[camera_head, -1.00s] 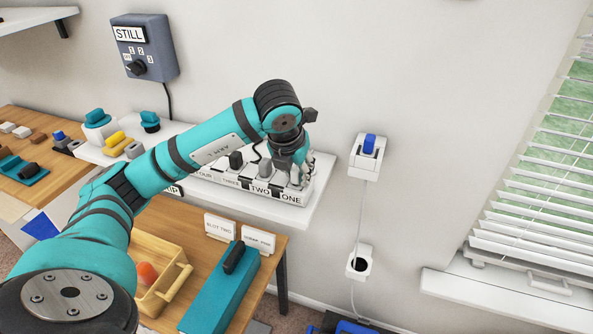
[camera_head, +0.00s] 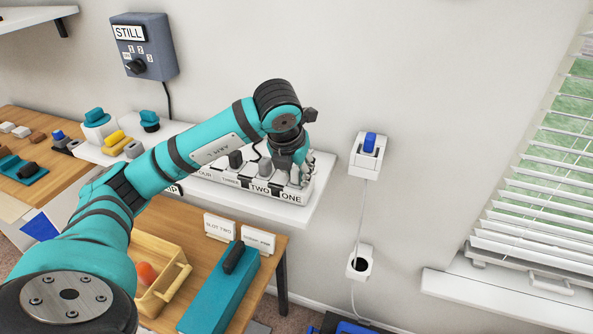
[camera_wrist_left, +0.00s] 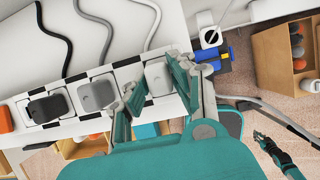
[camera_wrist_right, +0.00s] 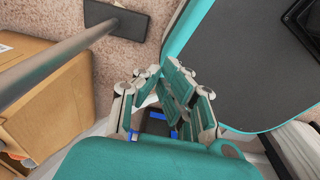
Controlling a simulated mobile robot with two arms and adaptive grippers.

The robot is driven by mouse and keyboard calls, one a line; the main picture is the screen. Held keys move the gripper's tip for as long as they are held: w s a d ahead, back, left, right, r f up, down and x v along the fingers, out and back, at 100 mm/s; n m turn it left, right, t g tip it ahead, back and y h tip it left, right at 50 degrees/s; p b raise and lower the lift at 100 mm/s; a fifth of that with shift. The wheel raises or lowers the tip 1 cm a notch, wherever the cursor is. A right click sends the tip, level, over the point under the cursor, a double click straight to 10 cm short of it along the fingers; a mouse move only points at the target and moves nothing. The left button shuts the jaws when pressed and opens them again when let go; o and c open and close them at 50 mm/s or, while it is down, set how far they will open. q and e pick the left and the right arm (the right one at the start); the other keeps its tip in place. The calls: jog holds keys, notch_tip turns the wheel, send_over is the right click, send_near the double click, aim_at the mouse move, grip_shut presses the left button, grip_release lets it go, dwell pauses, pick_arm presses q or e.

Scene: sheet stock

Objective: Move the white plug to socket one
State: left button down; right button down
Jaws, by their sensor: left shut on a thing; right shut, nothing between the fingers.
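The white plug (camera_wrist_left: 157,76) is between the fingers of my left gripper (camera_wrist_left: 156,88), at the right end of the power strip (camera_wrist_left: 75,128) in the left wrist view. In the head view my left gripper (camera_head: 291,163) is over the strip (camera_head: 240,180) at the label ONE (camera_head: 291,197). The fingers largely hide the plug there, and I cannot tell how deep it sits. A grey plug (camera_wrist_left: 97,93) and a black plug (camera_wrist_left: 48,106) stand beside it on the strip. My right gripper (camera_wrist_right: 170,92) is shut and empty, above the floor.
Cords rise behind the plugs. A wall socket with a blue switch (camera_head: 369,145) is right of the shelf. A teal box (camera_head: 215,295) and a wooden tray (camera_head: 172,293) stand on the table below. A switch box (camera_head: 145,45) hangs on the wall.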

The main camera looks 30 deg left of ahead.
pick_arm(q)
jog(key=shift+s+f+b, duration=0.15)
jog(key=shift+f+b, duration=0.15)
dwell(0.6)
jog(key=c, duration=1.1)
grip_release()
jog(key=shift+f, duration=0.1)
jog(key=shift+c, duration=0.2)
jog(key=o, duration=0.7)
jog(key=shift+r, duration=0.2)
jog(key=shift+r, duration=0.1)
jog(key=p+v, duration=0.3)
jog(key=v, duration=0.3)
jog(key=shift+r+p, duration=0.35)
jog(key=shift+r, duration=0.1)
jog(key=shift+s+f, duration=0.1)
